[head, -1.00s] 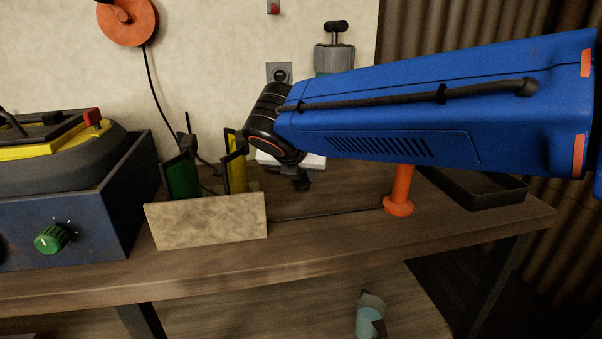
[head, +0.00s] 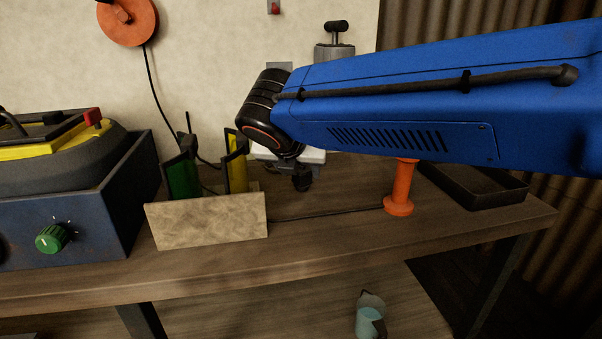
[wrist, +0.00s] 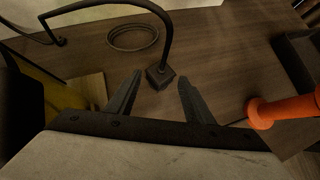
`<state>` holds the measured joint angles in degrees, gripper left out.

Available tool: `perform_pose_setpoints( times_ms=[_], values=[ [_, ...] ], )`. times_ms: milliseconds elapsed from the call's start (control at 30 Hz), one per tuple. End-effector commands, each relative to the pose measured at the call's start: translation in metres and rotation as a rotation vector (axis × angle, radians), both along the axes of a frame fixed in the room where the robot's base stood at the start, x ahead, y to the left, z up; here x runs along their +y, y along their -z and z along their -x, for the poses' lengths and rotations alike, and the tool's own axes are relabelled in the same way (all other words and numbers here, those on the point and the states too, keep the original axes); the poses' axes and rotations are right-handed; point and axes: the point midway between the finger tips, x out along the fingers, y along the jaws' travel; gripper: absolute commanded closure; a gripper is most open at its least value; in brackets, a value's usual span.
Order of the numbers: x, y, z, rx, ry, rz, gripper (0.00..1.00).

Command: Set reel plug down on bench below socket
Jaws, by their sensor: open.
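The reel plug (wrist: 160,77), a small dark block with a black cable arching from it, is on the bench in the wrist view. My gripper (wrist: 160,79) is open, with one dark finger on each side of the plug near its tips. I cannot tell whether either finger touches it. In the head view my gripper (head: 301,180) is low over the bench behind the card holder, and the plug is hidden. The socket's grey plate (head: 279,65) is on the wall, mostly covered by my arm. The orange reel (head: 128,20) hangs at upper left.
A stone-coloured holder (head: 206,221) with green and yellow cards stands left of my gripper. An orange post (head: 400,188) and a black tray (head: 474,187) are to the right. A coil (wrist: 133,37) lies beyond the plug. A blue machine (head: 70,215) fills the left.

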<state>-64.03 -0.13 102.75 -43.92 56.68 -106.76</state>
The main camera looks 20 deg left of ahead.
Motion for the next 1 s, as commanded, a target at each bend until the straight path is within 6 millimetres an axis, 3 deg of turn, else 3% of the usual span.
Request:
perform_pose_setpoints(
  times_ms=[300,500,1000],
  values=[
    [-0.006,-0.045,0.044,-0.001,-0.002,-0.004,0.53],
    [-0.009,-0.060,0.060,-0.001,-0.001,-0.001,0.53],
    [-0.010,-0.066,0.064,0.000,0.000,0.000,0.53]
  ],
)
